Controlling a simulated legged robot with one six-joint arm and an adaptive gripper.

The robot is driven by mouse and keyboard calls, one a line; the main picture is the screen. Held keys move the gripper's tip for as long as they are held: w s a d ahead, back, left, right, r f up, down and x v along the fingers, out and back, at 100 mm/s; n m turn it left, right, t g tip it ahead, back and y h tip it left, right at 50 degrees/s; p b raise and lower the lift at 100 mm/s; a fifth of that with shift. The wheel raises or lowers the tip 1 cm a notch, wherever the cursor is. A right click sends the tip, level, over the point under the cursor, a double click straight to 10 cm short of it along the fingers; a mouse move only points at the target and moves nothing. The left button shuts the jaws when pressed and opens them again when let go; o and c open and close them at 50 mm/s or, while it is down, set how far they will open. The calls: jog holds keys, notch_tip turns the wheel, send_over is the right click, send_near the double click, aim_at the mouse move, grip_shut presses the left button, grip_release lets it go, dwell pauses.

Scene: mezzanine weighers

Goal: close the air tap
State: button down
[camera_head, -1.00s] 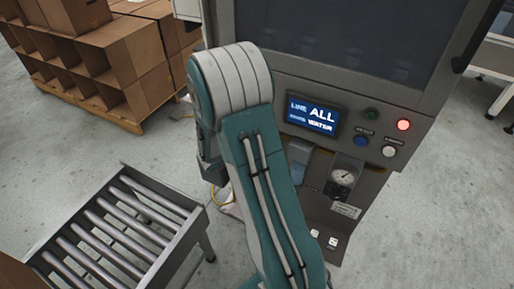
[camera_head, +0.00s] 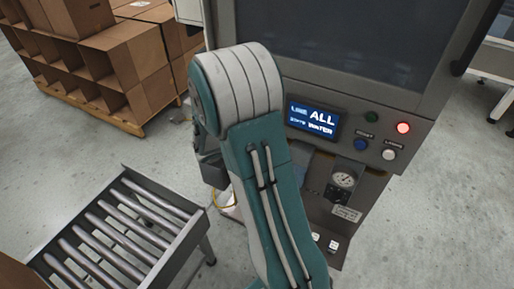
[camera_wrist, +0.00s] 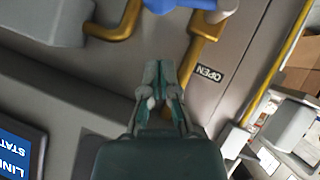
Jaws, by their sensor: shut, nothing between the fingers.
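The air tap's blue handle (camera_wrist: 192,5) shows at the top edge of the wrist view, partly cut off. It sits at a yellow pipe (camera_wrist: 199,48) on the grey machine side, beside an OPEN label (camera_wrist: 211,73). My gripper (camera_wrist: 160,75) is shut and empty, its fingertips just below and left of the yellow pipe in the picture. I cannot tell whether they touch anything. In the head view my own arm hides the gripper and the tap.
The grey machine's lit display (camera_head: 313,118), buttons (camera_head: 389,154) and gauge (camera_head: 344,180) are right of my arm. A roller conveyor (camera_head: 120,235) stands at the lower left. Cardboard boxes (camera_head: 125,65) sit on a pallet behind. Another grey box (camera_wrist: 45,20) is at the wrist view's upper left.

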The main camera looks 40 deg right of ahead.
jog(key=w+v, duration=0.1)
jog(key=v, duration=1)
jog(key=shift+s+r, duration=0.2)
jog(key=shift+r, duration=0.1)
jog(key=shift+a, duration=0.15)
